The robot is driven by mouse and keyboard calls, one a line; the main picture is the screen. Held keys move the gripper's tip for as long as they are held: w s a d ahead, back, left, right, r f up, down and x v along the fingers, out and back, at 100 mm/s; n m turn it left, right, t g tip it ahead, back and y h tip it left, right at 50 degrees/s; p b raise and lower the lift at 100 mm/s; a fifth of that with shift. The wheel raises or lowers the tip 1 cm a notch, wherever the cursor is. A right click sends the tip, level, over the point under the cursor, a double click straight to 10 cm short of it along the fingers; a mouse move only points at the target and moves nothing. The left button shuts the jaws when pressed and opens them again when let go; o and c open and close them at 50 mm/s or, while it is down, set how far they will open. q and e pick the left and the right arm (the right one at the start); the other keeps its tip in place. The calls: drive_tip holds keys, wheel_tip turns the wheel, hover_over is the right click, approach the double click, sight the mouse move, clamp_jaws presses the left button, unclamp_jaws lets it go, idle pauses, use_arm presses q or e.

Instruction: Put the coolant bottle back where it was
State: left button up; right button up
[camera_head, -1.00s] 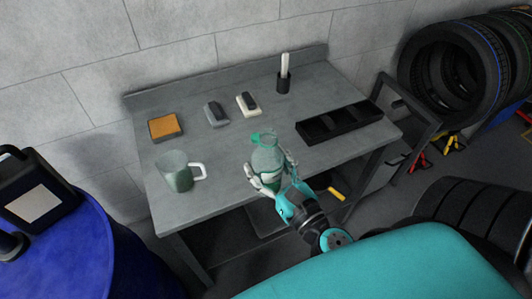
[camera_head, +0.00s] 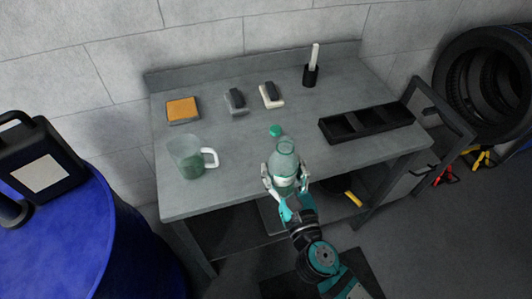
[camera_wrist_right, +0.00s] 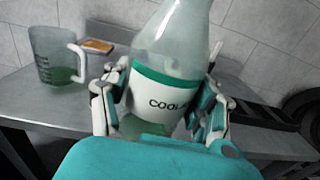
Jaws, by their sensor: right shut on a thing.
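The coolant bottle (camera_head: 285,164) is clear with a white label and green band; its label partly reads "COOL" in the right wrist view (camera_wrist_right: 160,95). It looks upright, with a little green liquid low down and no cap on it. My right gripper (camera_head: 285,186) is shut around its lower body at the workbench's front edge; I cannot tell whether the bottle touches the top. A green cap (camera_head: 275,130) lies on the workbench (camera_head: 235,185) just behind it. A measuring jug (camera_head: 187,158) with green liquid stands to the left. My left gripper is not in view.
An orange sponge or pad (camera_head: 183,110), two brush-like blocks (camera_head: 235,102) (camera_head: 270,95) and a black holder (camera_head: 311,76) stand along the back. A black divided tray (camera_head: 366,122) is at the right. A blue drum (camera_head: 80,240) stands left. The middle of the top is clear.

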drive_tip(key=shift+w+a+f+y, duration=0.1)
drive_tip(key=shift+w+a+y, duration=0.05)
drive_tip(key=shift+a, duration=0.25)
drive_tip(key=shift+w+a+f+y, duration=0.1)
drive_tip(key=shift+a+y, duration=0.05)
drive_tip(key=shift+a, duration=0.2)
drive_tip(key=shift+w+a, duration=0.25)
drive_tip(key=shift+n, duration=0.3)
drive_tip(key=shift+w+f+b, duration=0.35)
drive_tip(key=shift+w+f, duration=0.5)
drive_tip(key=shift+w, duration=1.75)
drive_tip(key=shift+w+f+b, duration=0.4)
drive_tip(key=shift+w+f, duration=0.45)
drive_tip(key=shift+w, duration=1.7)
drive_tip(key=shift+w+f+b, duration=0.35)
drive_tip(key=shift+w+f, duration=0.5)
drive_tip(key=shift+w, duration=1.75)
drive_tip(key=shift+f, duration=0.25)
drive_tip(key=o, duration=1.3)
drive_tip(key=shift+c, duration=0.2)
